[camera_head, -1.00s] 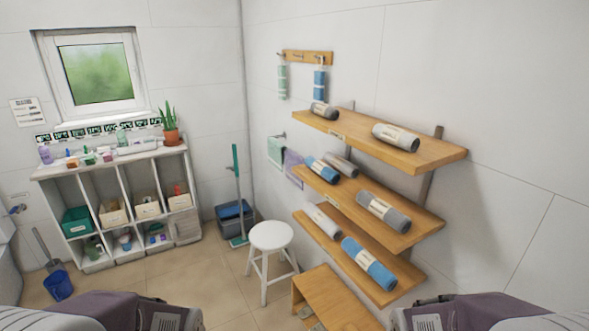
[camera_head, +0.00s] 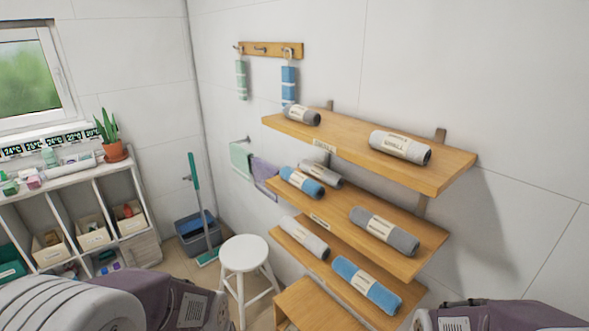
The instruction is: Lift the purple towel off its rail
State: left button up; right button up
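The purple towel (camera_head: 264,175) hangs on a wall rail (camera_head: 241,140), to the right of a pale green towel (camera_head: 240,160). The wooden shelves partly hide the rail's right end and the area beside the towel. My two arms show only as purple and grey links along the bottom edge. Neither gripper is in the view, and nothing of mine touches the towel.
Three wooden shelves (camera_head: 450,178) with rolled towels jut from the wall right of the rail. A white stool (camera_head: 244,253) and a wooden bench (camera_head: 300,305) stand below. A bucket (camera_head: 192,236) with a mop stands in the corner. A white shelf unit (camera_head: 140,200) is at left.

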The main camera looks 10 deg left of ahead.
aim_at(263, 171)
jog(key=i+j+z, duration=0.25)
jog(key=j+z, duration=0.2)
jog(key=j, duration=0.35)
jog(key=i+j+z, duration=0.1)
jog(key=j+z, duration=0.35)
jog(key=j, duration=0.35)
jog(key=j+z, duration=0.5)
jog(key=j, duration=0.35)
jog(key=k+j+z, duration=0.2)
jog(key=j+z, duration=0.25)
jog(key=j, duration=0.4)
jog(key=j+z, duration=0.3)
jog(key=j, duration=0.15)
jog(key=j+z, duration=0.25)
jog(key=j, duration=0.2)
jog(key=k+j+z, duration=0.15)
jog(key=j+z, duration=0.15)
jog(key=k+j+z, duration=0.25)
jog(key=j, duration=0.3)
jog(key=i+j+z, duration=0.2)
jog(key=j, duration=0.15)
